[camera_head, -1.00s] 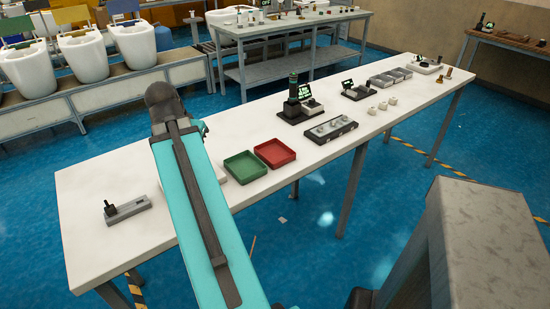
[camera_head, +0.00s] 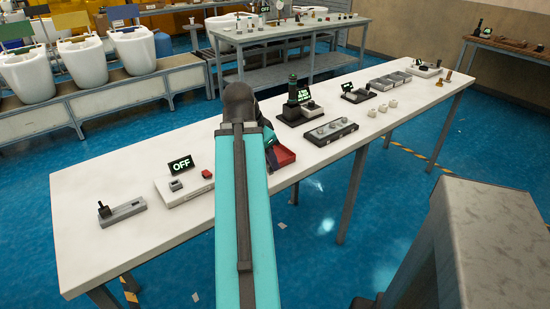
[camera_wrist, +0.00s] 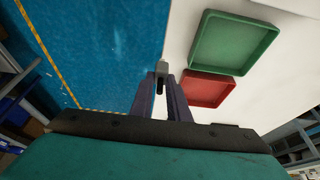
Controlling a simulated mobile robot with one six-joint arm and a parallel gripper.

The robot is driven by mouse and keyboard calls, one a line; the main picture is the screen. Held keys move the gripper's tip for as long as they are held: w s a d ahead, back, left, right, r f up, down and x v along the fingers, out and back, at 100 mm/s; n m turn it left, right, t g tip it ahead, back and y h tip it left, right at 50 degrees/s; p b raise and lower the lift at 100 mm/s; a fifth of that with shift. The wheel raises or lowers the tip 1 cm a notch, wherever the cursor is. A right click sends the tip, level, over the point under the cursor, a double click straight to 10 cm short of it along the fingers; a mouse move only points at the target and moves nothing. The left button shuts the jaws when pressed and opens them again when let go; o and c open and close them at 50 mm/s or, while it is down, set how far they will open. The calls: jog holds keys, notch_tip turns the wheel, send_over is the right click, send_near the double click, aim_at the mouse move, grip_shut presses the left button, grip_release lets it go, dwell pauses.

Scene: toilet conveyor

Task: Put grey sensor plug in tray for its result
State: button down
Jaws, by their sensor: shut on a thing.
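In the wrist view my gripper (camera_wrist: 163,84) is shut on the grey sensor plug (camera_wrist: 162,68), which shows as a small grey block with a dark part at the fingertips. The plug appears beside the red tray (camera_wrist: 208,103), over the table edge in that view; its height cannot be told. The green tray (camera_wrist: 262,22) lies beyond the red one. Both trays look empty where they show. In the head view the red tray (camera_head: 285,155) is partly hidden by my arm, and the green tray is hidden. The plug cannot be made out there.
On the white table (camera_head: 110,255) stand a white unit with an OFF sign (camera_head: 180,165), a grey holder with a black lever (camera_head: 122,210), a dark sensor rack (camera_head: 331,131) and a black device with a green-lit sign (camera_head: 315,96). Small white pieces (camera_head: 382,108) lie farther right.

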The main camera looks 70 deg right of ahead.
jog(key=shift+w+d+r+p, duration=0.1)
jog(key=shift+d+r+p, duration=0.1)
jog(key=shift+p, duration=0.45)
jog(key=shift+w+d+p, duration=0.1)
jog(key=shift+d+p, duration=0.15)
jog(key=shift+p, duration=0.5)
jog(key=d+p, duration=0.1)
jog(key=p, duration=0.3)
jog(key=shift+w+d+f, duration=0.1)
jog(key=shift+w+d, duration=0.05)
jog(key=shift+d+p, duration=0.15)
jog(key=shift+p, duration=0.55)
jog(key=w+d+p, duration=0.1)
jog(key=d, duration=0.3)
jog(key=w+d+f+p, duration=0.1)
jog(key=d, duration=0.3)
jog(key=w+d+p, duration=0.1)
jog(key=d, duration=0.3)
jog(key=shift+w+d+f, duration=0.3)
jog(key=shift+w+d, duration=0.05)
jog(key=shift+d, duration=0.15)
jog(key=shift+f, duration=0.15)
jog(key=shift+f+p, duration=0.7)
jog(key=shift+f, duration=0.95)
jog(key=shift+f, duration=0.15)
